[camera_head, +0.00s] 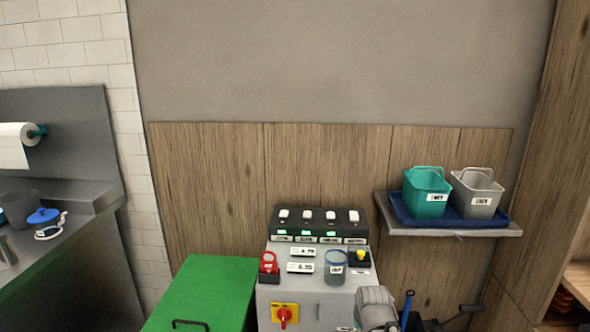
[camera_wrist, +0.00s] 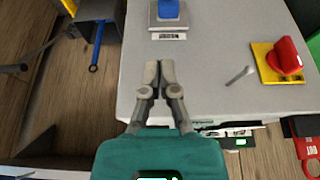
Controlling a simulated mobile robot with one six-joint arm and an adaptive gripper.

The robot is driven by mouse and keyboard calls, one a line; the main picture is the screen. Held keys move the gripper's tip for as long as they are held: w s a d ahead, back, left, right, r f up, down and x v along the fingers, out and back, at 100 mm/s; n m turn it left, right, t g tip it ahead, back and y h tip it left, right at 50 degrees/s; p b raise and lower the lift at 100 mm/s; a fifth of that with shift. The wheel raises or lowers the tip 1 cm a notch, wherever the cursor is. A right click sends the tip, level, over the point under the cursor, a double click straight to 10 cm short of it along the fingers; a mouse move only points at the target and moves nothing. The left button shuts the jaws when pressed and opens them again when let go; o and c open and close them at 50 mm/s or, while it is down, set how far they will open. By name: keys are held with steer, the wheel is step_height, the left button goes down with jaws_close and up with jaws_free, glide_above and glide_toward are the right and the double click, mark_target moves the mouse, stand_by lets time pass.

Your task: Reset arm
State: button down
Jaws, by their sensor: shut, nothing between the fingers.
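My gripper (camera_wrist: 152,68) shows in the wrist view, with its two grey fingertips together and nothing between them. Its teal body fills the bottom of that view. The fingers appear in front of the grey face of a machine cabinet (camera_wrist: 205,60); I cannot tell how far apart they are. In the head view the cabinet (camera_head: 315,300) stands at the lower middle. A grey rounded part at the lower right of the cabinet looks like part of my arm; the fingers cannot be made out there.
A red rotary switch (camera_head: 284,314) on a yellow plate and a jar (camera_head: 335,267) are at the cabinet. A green box (camera_head: 210,290) stands left. A wall shelf (camera_head: 450,231) holds a teal bucket (camera_head: 427,192) and a grey bucket (camera_head: 477,193). A blue-handled tool (camera_wrist: 97,47) hangs near the cabinet.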

steer(key=s+a+f+g, duration=0.1)
steer(key=s+g, duration=0.3)
steer(key=s, duration=0.4)
step_height(320, 180, up, 12)
steer(key=p, duration=1.2)
steer(key=shift+a+f+n, duration=0.15)
steer(key=shift+a+n, duration=0.1)
steer(key=shift+n, duration=0.05)
